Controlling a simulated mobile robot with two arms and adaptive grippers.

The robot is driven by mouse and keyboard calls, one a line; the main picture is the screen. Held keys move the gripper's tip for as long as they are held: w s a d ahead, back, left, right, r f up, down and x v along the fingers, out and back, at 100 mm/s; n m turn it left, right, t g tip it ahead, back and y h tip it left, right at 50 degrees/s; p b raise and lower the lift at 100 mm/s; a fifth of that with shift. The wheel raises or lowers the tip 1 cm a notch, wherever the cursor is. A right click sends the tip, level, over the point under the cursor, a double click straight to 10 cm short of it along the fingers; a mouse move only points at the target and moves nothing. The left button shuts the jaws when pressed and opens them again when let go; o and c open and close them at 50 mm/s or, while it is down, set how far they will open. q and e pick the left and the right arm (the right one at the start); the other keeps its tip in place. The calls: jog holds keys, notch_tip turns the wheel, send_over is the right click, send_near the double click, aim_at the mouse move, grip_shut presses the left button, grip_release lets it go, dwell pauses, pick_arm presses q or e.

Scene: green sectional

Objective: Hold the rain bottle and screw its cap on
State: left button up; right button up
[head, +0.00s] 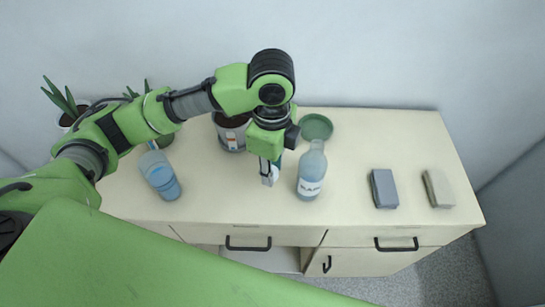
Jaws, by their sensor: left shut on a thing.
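The rain bottle (311,172) stands upright on the pale cabinet top, right of the middle. No separate cap shows on the cabinet top. My right gripper is not in view.
A dark-filled pot (231,137) and a green dish (316,126) stand behind. A blue-grey block (384,188) and a beige block (438,188) lie at the right. Clear surface separates the rain bottle and the blocks.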

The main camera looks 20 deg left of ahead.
pick_arm(q)
jog(key=shift+s+d+r, duration=0.2)
jog(key=shift+s+r, duration=0.05)
jog(key=shift+s, duration=0.3)
jog(key=shift+s+d+r, duration=0.15)
jog(key=shift+s+r, duration=0.15)
jog(key=shift+s, duration=0.3)
jog(key=shift+s+d+r, duration=0.2)
jog(key=shift+s+r, duration=0.05)
jog(key=shift+s, duration=0.3)
